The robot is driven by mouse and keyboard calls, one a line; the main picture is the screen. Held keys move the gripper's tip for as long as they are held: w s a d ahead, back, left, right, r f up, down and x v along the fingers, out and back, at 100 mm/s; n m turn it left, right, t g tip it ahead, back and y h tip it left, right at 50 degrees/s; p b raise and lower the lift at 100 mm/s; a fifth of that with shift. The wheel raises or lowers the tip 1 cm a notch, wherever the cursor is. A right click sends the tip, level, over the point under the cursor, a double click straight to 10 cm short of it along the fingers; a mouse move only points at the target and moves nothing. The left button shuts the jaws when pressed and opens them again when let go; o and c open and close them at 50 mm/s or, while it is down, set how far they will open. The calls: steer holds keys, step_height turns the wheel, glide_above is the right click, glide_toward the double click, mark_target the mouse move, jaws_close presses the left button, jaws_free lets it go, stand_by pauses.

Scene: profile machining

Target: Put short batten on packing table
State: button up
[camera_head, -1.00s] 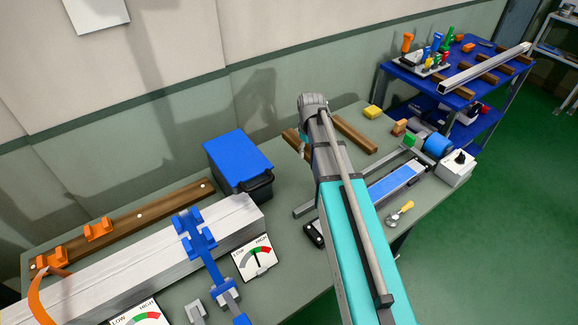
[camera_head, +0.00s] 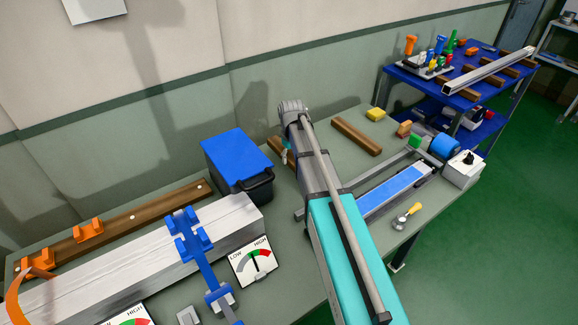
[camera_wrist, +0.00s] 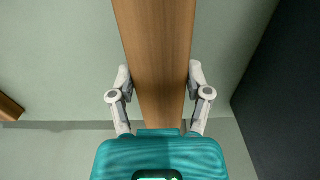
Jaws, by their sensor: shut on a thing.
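A brown wooden batten (camera_wrist: 155,45) runs between the two fingers of my gripper (camera_wrist: 160,76) in the wrist view, with the fingers closed on its sides. In the head view, part of a brown batten (camera_head: 277,148) shows just left of my arm's end, near the blue-lidded box; my arm hides the rest and most of the gripper. I cannot tell whether the held batten touches the worktop. Another batten (camera_head: 357,136) lies on the green-grey table (camera_head: 328,158) to the right of the arm. Its end may be the brown piece (camera_wrist: 8,107) at the wrist view's left edge.
The blue-lidded dark box (camera_head: 237,165) stands close left of my arm. A blue cart (camera_head: 396,72) at the back right carries brown slats, a metal profile and tools. A yellow block (camera_head: 376,114), a fixture (camera_head: 396,185) and a white control box (camera_head: 463,169) crowd the table's right part.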

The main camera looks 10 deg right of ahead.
mark_target(290, 170)
steer(key=shift+w+a+f+b, duration=0.3)
steer(key=shift+f+b, duration=0.3)
steer(key=shift+b, duration=0.05)
steer(key=shift+f+b, duration=1.4)
steer(key=shift+f, duration=0.05)
steer(key=shift+f, duration=0.1)
steer(key=o, duration=1.3)
steer(key=shift+c, duration=0.2)
steer(key=shift+r, duration=0.25)
step_height(290, 170, up, 12)
steer(key=p, duration=1.2)
steer(key=shift+f, duration=0.1)
steer(key=shift+s, duration=0.1)
